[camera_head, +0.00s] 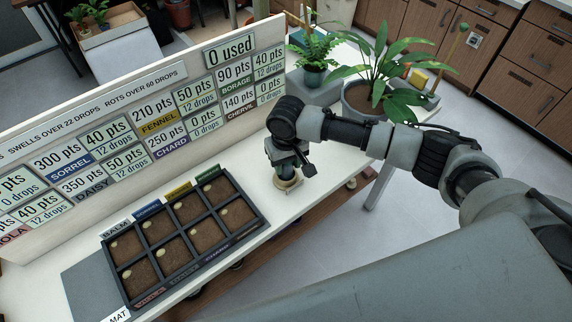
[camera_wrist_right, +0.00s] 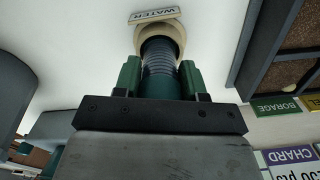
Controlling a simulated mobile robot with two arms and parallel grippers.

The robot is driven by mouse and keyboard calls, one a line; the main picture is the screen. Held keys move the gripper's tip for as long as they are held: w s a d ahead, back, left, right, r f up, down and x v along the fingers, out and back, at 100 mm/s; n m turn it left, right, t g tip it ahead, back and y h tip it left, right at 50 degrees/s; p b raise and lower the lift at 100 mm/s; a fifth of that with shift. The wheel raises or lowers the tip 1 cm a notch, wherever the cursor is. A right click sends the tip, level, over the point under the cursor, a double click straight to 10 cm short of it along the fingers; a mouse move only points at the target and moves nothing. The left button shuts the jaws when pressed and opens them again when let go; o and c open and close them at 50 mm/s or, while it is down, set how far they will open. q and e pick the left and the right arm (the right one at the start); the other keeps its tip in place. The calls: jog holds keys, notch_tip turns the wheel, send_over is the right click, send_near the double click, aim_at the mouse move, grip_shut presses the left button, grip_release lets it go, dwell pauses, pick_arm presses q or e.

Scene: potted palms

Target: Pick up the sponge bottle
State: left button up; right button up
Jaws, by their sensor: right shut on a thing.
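My right gripper (camera_head: 286,162) points down at the table's right part, above a small beige round stand (camera_head: 288,184). In the right wrist view, the green fingers of my right gripper (camera_wrist_right: 160,78) are shut on a dark ribbed bottle (camera_wrist_right: 161,58), which I take to be the sponge bottle. The bottle's far end meets the beige stand (camera_wrist_right: 160,32), beside a tag reading WATER (camera_wrist_right: 155,14). I cannot tell whether the bottle is seated in the stand or just above it. In the head view my gripper mostly hides the bottle. My left gripper is not in view.
A score board (camera_head: 140,120) runs along the table's back.

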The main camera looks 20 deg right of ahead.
jog(key=shift+r, duration=0.1)
jog(key=shift+r, duration=0.4)
jog(key=r, duration=0.3)
jog(key=shift+s+d+r+b, duration=0.1)
jog(key=shift+s+r+b, duration=0.15)
jog(key=shift+s+b, duration=0.1)
jog(key=s+d+r+p, duration=0.3)
jog(key=s+r+p, duration=0.4)
jog(key=s+r, duration=0.3)
notch_tip(320, 180, up, 3)
jog(key=shift+s+d+f, duration=0.2)
jog(key=shift+d, duration=0.05)
